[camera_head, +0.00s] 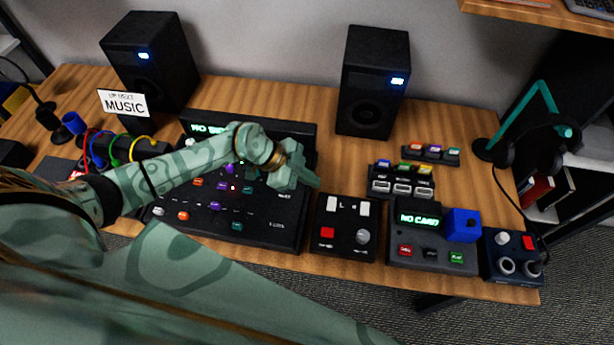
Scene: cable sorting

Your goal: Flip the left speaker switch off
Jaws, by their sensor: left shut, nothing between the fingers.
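The speaker switch box (346,246) is black and sits at the front middle of the table. It has two white switches at its top, the left switch (335,205) beside an "L" and the right switch (364,209), plus a red button and a round grey knob. The left speaker (160,85) and right speaker (365,115) are black, and each shows a lit blue light. My left gripper (313,181) is shut and empty, above and just left of the left switch, apart from it as far as I can tell. My right gripper is not in view.
A black mixer (262,215) lies under my left arm. Right of the switch box are a "NO CARD" device (432,252) with a blue block (462,226), button blocks (400,182) and a teal headphone stand (512,120). A "MUSIC" sign (124,103) stands left.

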